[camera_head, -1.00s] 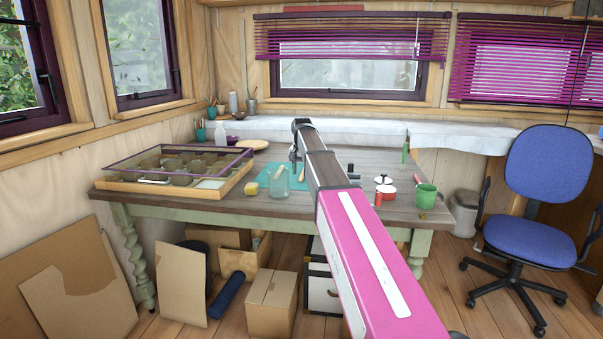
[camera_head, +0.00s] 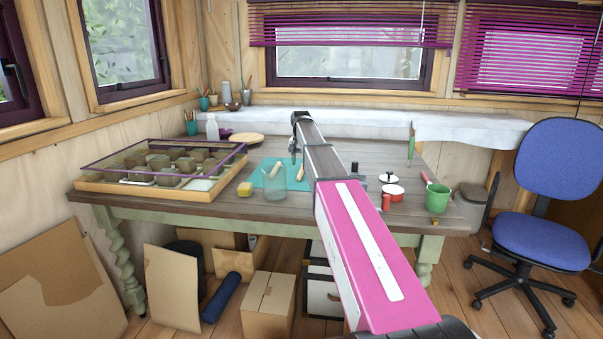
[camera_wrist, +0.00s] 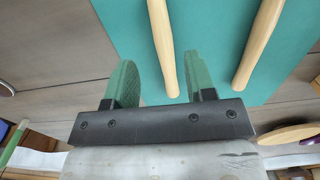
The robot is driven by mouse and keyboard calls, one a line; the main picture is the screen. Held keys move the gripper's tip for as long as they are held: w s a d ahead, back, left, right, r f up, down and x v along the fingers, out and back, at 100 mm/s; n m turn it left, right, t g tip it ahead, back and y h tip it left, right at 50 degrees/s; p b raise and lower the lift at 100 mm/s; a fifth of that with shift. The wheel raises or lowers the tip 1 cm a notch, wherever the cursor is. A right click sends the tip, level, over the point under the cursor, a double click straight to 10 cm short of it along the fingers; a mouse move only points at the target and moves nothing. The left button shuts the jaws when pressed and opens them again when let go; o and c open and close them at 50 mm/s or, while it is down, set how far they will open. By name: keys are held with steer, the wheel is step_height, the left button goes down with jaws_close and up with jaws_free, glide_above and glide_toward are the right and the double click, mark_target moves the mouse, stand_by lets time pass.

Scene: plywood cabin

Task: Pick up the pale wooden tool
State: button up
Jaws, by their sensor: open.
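Two pale wooden tools lie on a teal mat (camera_wrist: 212,40) in the wrist view. The left tool (camera_wrist: 163,45) has its near end between my fingers in the picture, and the right tool (camera_wrist: 258,45) lies to the right of them. My gripper (camera_wrist: 160,76) is open and empty, with two green fingers apart; its height above the mat is unclear. In the head view my gripper (camera_head: 294,156) is over the mat (camera_head: 262,163). One pale tool (camera_head: 276,169) shows by a clear glass (camera_head: 273,187) and another (camera_head: 300,172) beside my gripper.
A glass-lidded case (camera_head: 120,187) fills the table's left. A yellow block (camera_head: 245,189) stands near the glass. A blue chair (camera_head: 553,190) stands beyond.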

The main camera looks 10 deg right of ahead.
mark_target(300, 174)
steer(key=f, duration=0.5)
steer(key=shift+s+a+f, duration=0.15)
steer(key=shift+a+f, duration=0.1)
steer(key=shift+f, duration=0.05)
jaws_close()
